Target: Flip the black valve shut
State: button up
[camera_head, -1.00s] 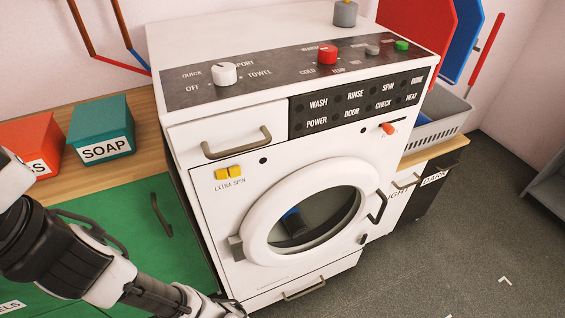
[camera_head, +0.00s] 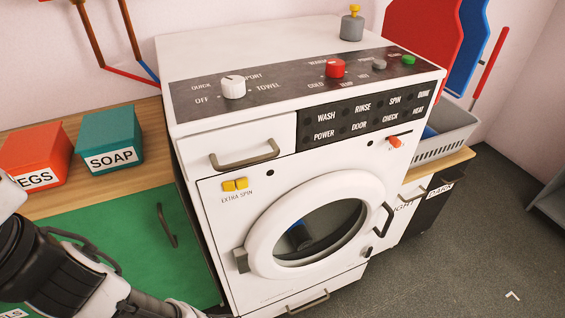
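The white washing machine (camera_head: 240,290) stands in the middle of the view with its round door (camera_head: 264,225) shut. A small dark part (camera_head: 368,251) sits on the machine's front, at the lower right beside the door ring. It may be the black valve, but it is too small to tell its shape or setting. My arm enters at the lower left and runs out of the bottom edge. My gripper is out of view, so what it holds is hidden.
A grey door handle (camera_head: 385,219) and a drawer handle (camera_head: 245,155) stick out of the front. Teal soap box (camera_head: 108,148) and red box (camera_head: 37,150) stand on the wooden counter (camera_head: 150,125) at left. A grey basket (camera_head: 445,145) is at right.

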aim_at(367, 253)
jog(key=z, duration=0.75)
jog(key=i+l+z, duration=0.35)
jog(key=i, duration=0.15)
jog(key=i+z, duration=0.4)
jog(key=i, duration=0.1)
